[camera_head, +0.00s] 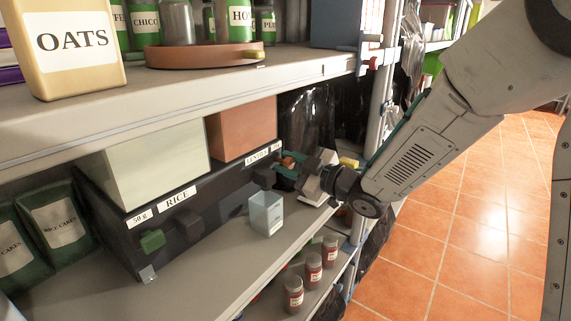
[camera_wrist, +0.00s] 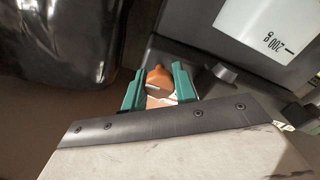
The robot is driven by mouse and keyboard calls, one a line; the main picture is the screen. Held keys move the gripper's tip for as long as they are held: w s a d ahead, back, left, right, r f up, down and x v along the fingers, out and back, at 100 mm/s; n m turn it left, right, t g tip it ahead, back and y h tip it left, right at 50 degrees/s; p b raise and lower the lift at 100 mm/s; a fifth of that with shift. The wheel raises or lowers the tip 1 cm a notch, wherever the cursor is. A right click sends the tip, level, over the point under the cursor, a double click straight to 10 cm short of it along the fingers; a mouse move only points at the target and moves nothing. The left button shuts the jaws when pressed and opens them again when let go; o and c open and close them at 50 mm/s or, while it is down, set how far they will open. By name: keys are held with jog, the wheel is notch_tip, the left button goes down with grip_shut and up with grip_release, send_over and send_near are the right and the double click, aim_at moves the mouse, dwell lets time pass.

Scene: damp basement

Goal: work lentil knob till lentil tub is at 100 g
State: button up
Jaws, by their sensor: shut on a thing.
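The orange-brown lentil knob (camera_wrist: 158,80) sits between the teal fingertips of my gripper (camera_wrist: 158,90) in the wrist view. My gripper (camera_head: 285,168) is shut on it at the right end of the dark dispenser (camera_head: 228,193) in the head view. A LENTILS label (camera_head: 257,156) and an orange-brown bin (camera_head: 242,130) are above that end. A pale translucent tub (camera_head: 266,213) stands upright on the shelf in front of the dispenser. In the wrist view the tub (camera_wrist: 262,22) shows an upside-down 200 g mark. I cannot tell its fill level.
The RICE side has a pale bin (camera_head: 155,165) and a green knob (camera_head: 152,240). Green rice cake bags (camera_head: 60,228) stand at the left. Several red jars (camera_head: 314,268) are on the shelf below. A shelf post (camera_head: 380,90) is close to my arm. Black plastic (camera_wrist: 60,40) hangs nearby.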

jog(key=o, duration=1)
jog(key=shift+d, duration=0.2)
jog(key=shift+c, duration=0.2)
jog(key=shift+a, duration=0.1)
jog(key=v, duration=0.7)
jog(key=shift+s+d, duration=0.2)
jog(key=shift+d, duration=0.15)
